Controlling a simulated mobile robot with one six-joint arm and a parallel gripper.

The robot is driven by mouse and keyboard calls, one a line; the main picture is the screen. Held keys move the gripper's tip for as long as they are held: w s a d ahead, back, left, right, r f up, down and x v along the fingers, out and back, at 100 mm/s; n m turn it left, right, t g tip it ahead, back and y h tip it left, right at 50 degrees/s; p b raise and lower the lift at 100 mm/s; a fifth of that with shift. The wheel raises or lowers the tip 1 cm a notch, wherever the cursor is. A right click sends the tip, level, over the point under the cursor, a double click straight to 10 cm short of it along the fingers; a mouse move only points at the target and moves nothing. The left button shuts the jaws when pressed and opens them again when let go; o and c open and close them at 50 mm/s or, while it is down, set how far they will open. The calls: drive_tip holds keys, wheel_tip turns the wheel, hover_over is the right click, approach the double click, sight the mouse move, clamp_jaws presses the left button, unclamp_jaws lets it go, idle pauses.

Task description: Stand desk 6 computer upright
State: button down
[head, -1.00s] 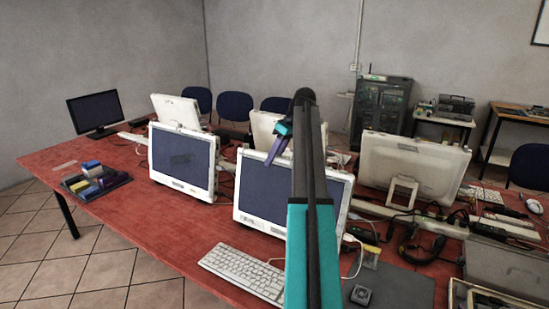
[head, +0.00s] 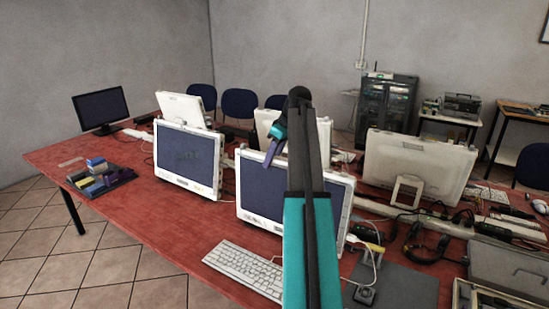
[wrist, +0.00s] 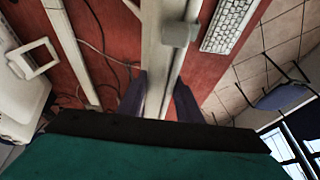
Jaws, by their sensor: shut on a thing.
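A white all-in-one computer (head: 258,196) with a dark screen stands at the front middle of the red table. It looks close to upright, leaning back a little. My arm hides its right half, and its foot is hidden. No label shows which desk number it has. My gripper (head: 272,152) is at its top edge. In the wrist view, the two purple fingers of my gripper (wrist: 160,98) are on either side of the long white top edge of this computer (wrist: 163,62), and they are shut on it.
Another white computer (head: 188,160) stands to the left, and one seen from behind (head: 415,165) to the right. A keyboard (head: 245,268) lies in front. Cables and a headset (head: 425,250) clutter the right side. A dark tray (head: 103,184) holds coloured blocks.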

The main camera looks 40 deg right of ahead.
drive_tip(key=shift+a, duration=0.25)
drive_tip(key=c, duration=1.3)
unclamp_jaws()
drive_tip(key=shift+a, duration=0.1)
drive_tip(key=shift+s+r, duration=0.1)
drive_tip(key=shift+r, duration=0.05)
drive_tip(key=shift+s+d+r, duration=0.15)
drive_tip(key=shift+d+r, duration=0.15)
drive_tip(key=shift+r, duration=0.15)
drive_tip(key=b+v, duration=0.1)
drive_tip(key=v, duration=1.1)
drive_tip(key=shift+s+r, duration=0.15)
drive_tip(key=shift+r, duration=0.1)
